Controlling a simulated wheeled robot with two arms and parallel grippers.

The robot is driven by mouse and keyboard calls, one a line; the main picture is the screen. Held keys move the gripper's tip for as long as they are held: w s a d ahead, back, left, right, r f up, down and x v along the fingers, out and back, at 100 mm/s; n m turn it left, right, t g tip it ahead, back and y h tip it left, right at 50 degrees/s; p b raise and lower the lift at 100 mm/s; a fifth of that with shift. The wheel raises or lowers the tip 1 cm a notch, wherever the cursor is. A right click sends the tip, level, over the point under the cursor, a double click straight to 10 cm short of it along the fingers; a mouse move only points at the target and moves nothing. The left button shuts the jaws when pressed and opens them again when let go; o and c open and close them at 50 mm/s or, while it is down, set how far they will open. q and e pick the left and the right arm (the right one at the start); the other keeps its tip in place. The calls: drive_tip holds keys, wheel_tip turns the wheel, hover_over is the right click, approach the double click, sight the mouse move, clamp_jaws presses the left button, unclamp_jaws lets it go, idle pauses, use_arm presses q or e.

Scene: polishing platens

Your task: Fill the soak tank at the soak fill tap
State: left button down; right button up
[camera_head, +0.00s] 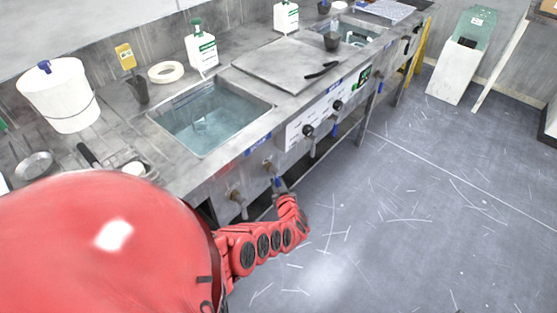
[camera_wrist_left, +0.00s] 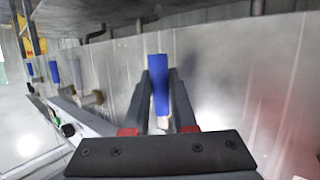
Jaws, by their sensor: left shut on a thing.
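The soak tank (camera_head: 180,100) is a sunken steel basin in the bench, with clear bluish water in it. On the bench front below it are brass valves, one (camera_head: 268,167) near the blue label and another (camera_head: 236,197) further left. My left gripper (camera_head: 281,187) is at the front valve, low on the bench front. In the left wrist view my left gripper (camera_wrist_left: 162,78) is shut on a blue lever handle (camera_wrist_left: 158,72), which stands between its two dark fingers. I cannot read which tap this handle belongs to. My right gripper is not in view.
The floor (camera_head: 400,200) in front is clear.

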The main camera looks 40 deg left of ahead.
use_arm(q)
drive_tip(key=shift+s+p, duration=0.2)
drive_tip(key=shift+p, duration=0.1)
drive_tip(key=shift+f+m+g, duration=0.1)
drive_tip(key=shift+m+g, duration=0.2)
drive_tip(key=c, duration=1)
unclamp_jaws()
drive_tip(key=shift+s+d+r+p, duration=0.3)
drive_tip(key=shift+s+r+p, duration=0.05)
drive_tip(key=shift+p, duration=0.2)
drive_tip(key=p+v, duration=0.2)
drive_tip(key=v, duration=0.2)
drive_tip(key=shift+d+r, duration=0.15)
drive_tip(key=p+v, duration=0.2)
drive_tip(key=v, duration=1)
drive_tip(key=shift+s, duration=0.2)
